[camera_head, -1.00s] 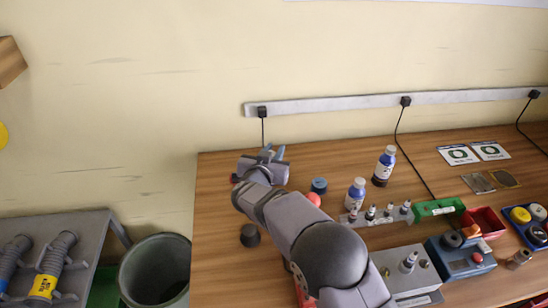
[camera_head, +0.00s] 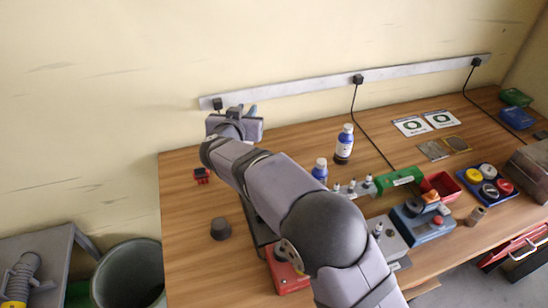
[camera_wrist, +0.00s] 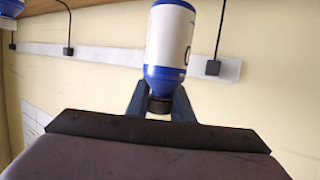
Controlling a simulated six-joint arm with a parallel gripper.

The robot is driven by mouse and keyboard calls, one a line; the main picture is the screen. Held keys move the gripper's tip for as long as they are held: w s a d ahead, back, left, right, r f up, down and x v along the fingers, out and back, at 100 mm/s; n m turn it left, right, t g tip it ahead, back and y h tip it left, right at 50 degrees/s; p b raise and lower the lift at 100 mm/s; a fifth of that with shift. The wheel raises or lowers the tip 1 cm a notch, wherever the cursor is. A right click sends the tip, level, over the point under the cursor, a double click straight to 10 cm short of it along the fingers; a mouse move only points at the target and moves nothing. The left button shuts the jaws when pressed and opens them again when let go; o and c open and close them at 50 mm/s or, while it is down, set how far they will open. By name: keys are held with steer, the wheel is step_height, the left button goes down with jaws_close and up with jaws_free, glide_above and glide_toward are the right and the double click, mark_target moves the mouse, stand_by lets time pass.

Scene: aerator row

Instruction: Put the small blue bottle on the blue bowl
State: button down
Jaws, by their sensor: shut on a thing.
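My gripper (camera_head: 236,112) is raised over the back left of the table, near the wall. In the wrist view its two blue-grey fingers (camera_wrist: 160,104) are shut on the dark cap end of a blue bottle (camera_wrist: 168,45) with a white label. That picture is upside down, so the bottle hangs cap up. In the head view my arm hides the held bottle. Two other blue-and-white bottles, a taller one (camera_head: 344,143) and a shorter one (camera_head: 320,169), stand to the right.
A dark round knob-like piece (camera_head: 220,229) and a small red-and-black item (camera_head: 202,175) lie on the left of the table. A green block (camera_head: 400,180), a red bin (camera_head: 440,184) and a blue tray (camera_head: 488,203) stand at right. The left table area is mostly free.

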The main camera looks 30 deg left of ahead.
steer(key=w+d+r+h+p, duration=0.1)
steer(key=w+d+r, duration=0.3)
steer(key=d, duration=0.3)
steer(key=w+d+r, duration=0.4)
steer(key=d, duration=0.3)
steer(key=s+a+f+n+g+y, duration=0.1)
steer(key=s+a+f+n+y, duration=0.1)
steer(key=f, duration=0.4)
steer(key=shift+s+a+y, duration=0.6)
steer(key=shift+s+a, duration=0.6)
steer(key=shift+s, duration=0.05)
steer(key=shift+f, duration=0.15)
step_height(320, 180, down, 10)
steer(key=p, duration=0.1)
